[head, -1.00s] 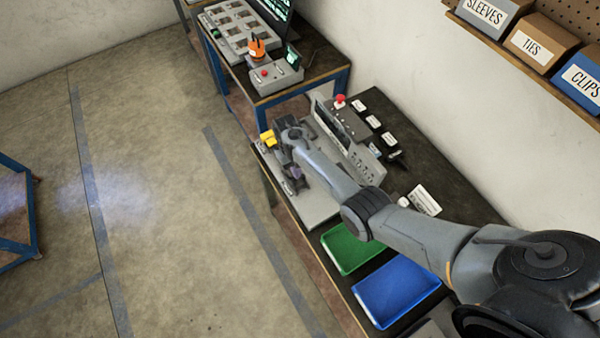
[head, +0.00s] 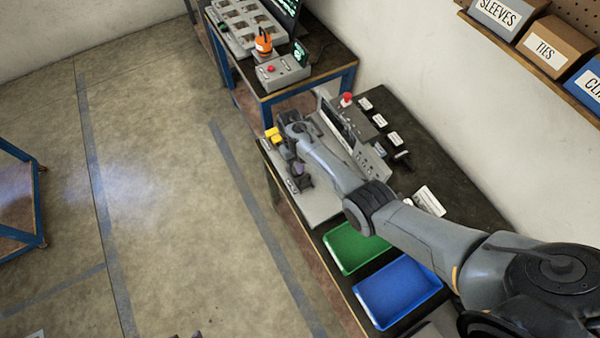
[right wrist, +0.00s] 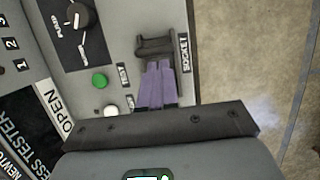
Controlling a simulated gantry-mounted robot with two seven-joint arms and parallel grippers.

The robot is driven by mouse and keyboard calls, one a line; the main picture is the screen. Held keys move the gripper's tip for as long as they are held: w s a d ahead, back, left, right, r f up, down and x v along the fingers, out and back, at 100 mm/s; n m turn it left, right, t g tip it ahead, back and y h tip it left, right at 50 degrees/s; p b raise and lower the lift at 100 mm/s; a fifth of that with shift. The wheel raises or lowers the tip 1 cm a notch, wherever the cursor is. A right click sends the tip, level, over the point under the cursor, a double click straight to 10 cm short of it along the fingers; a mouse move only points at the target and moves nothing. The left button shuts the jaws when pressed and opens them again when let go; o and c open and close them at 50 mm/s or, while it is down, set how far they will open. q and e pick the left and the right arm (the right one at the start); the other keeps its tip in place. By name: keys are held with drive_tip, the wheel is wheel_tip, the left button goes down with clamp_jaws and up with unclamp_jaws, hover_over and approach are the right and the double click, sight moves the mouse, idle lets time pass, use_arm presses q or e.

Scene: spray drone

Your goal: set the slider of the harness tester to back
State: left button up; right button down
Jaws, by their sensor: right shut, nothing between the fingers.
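The grey harness tester (head: 322,208) stands on the dark bench, with its raised panel along its right side. My right gripper (head: 303,176) is low over the tester's front part, under my arm. I cannot pick out the slider for certain. At the bottom edge of the head view a small purple bit appears to be my left gripper (head: 190,335), mostly cut off.
The wrist view shows a black knob (right wrist: 78,14), a green button (right wrist: 99,80) and a white button (right wrist: 111,111). A green tray (head: 330,262) and a blue tray (head: 362,308) sit nearer. A red button (head: 346,98) is behind the panel. Another bench (head: 262,92) stands beyond.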

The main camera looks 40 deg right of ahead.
drive_tip(key=p+v, duration=0.6)
drive_tip(key=v, duration=0.4)
drive_tip(key=shift+w+r, duration=0.2)
drive_tip(key=shift+f, duration=0.1)
